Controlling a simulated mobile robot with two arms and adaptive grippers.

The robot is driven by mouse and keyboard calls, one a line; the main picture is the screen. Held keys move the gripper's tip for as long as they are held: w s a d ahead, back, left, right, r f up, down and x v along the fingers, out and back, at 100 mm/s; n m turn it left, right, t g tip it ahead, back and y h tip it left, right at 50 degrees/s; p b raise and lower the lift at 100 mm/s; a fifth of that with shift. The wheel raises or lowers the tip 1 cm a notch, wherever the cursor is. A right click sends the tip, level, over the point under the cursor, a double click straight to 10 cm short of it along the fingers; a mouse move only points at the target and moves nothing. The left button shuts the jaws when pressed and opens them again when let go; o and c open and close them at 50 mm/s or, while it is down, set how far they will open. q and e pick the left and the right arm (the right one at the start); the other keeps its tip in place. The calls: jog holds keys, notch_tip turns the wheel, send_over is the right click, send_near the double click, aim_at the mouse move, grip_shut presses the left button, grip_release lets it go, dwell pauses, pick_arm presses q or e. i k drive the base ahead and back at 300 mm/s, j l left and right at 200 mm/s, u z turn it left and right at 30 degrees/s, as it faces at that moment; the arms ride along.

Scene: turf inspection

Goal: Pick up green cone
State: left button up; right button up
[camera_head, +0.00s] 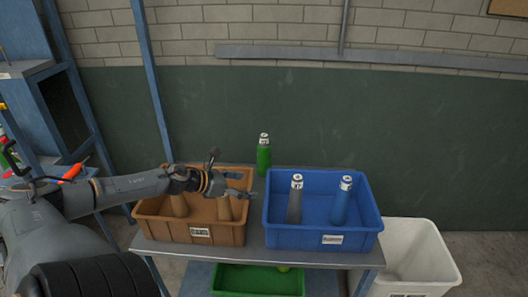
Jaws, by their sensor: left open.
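The green cone (264,157) is a slim upright shape with a pale top. It stands at the back of the grey table (255,251), behind the gap between the brown crate and the blue crate. My left gripper (244,184) reaches in from the left above the brown crate. It is open and empty, in front of and a little left of the cone, and apart from it. The cone's foot is partly hidden. My right gripper is not in view.
The brown crate (158,231) holds brown cones, partly behind my arm. The blue crate (291,237) holds a grey cone (295,203) and a blue cone (342,204). A green crate (258,281) sits below, and a white bin (421,254) stands right.

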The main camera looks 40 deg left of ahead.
aim_at(264, 163)
jog(key=i+j, duration=0.3)
jog(key=j, duration=0.15)
jog(key=i+j, duration=0.3)
jog(key=j, duration=0.15)
jog(key=i+j, duration=0.3)
jog(key=j, duration=0.2)
